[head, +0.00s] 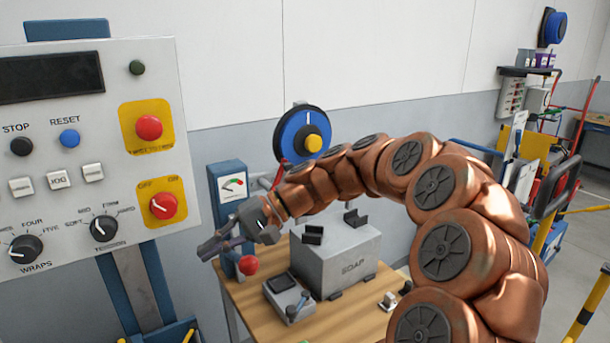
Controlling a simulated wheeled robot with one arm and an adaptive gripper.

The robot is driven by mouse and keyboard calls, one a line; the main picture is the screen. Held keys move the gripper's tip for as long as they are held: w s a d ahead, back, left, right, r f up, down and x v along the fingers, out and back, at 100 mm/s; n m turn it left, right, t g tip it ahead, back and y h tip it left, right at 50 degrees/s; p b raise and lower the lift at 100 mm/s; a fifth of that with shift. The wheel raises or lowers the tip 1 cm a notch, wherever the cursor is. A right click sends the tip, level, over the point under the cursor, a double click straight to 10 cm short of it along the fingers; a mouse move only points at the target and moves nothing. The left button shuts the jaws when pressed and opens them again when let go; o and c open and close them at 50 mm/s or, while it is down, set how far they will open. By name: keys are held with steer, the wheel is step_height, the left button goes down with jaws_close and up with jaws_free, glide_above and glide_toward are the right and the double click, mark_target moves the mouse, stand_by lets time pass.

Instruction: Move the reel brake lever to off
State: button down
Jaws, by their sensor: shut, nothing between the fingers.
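My gripper (212,249) is shut and empty, in front of the blue post with a dial gauge (232,186). A red ball knob (248,265) shows low on this post, just right of and below my fingers; whether they touch it I cannot tell. The knob looks like the end of a lever, but its shaft is hidden behind my gripper. No brake label or off mark is readable there.
A control panel (85,150) with knobs and red switches fills the left. Carts and railings stand at the right; some floor there is clear.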

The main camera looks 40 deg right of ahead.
steer(key=w+d+r+m+t+y+b, duration=0.15)
steer(key=w+d+t, duration=0.25)
steer(key=d, duration=0.6)
steer(key=w+d+r+m+t+p, duration=0.1)
steer(key=w+d+m+t, duration=0.2)
steer(key=d, duration=0.7)
steer(key=s+d+f+m+t+h, duration=0.1)
steer(key=d+t, duration=0.1)
steer(key=d, duration=0.4)
steer(key=s+d+m+t+h, duration=0.1)
steer(key=d+m+t, duration=0.1)
steer(key=d, duration=0.5)
steer(key=d+f+m+t+h+b, duration=0.1)
steer(key=d+m+t+h, duration=0.1)
steer(key=d, duration=0.4)
steer(key=shift+s+d+f+t, duration=0.3)
steer(key=shift+s+d+f, duration=0.05)
steer(key=shift+s, duration=0.05)
steer(key=a+p+x, duration=0.1)
steer(key=x, duration=0.5)
steer(key=s+a+p+x, duration=0.1)
steer(key=p+x, duration=0.1)
steer(key=x, duration=0.5)
steer(key=shift+s+a+r, duration=0.15)
steer(key=shift+s+r, duration=0.15)
steer(key=shift+r, duration=0.05)
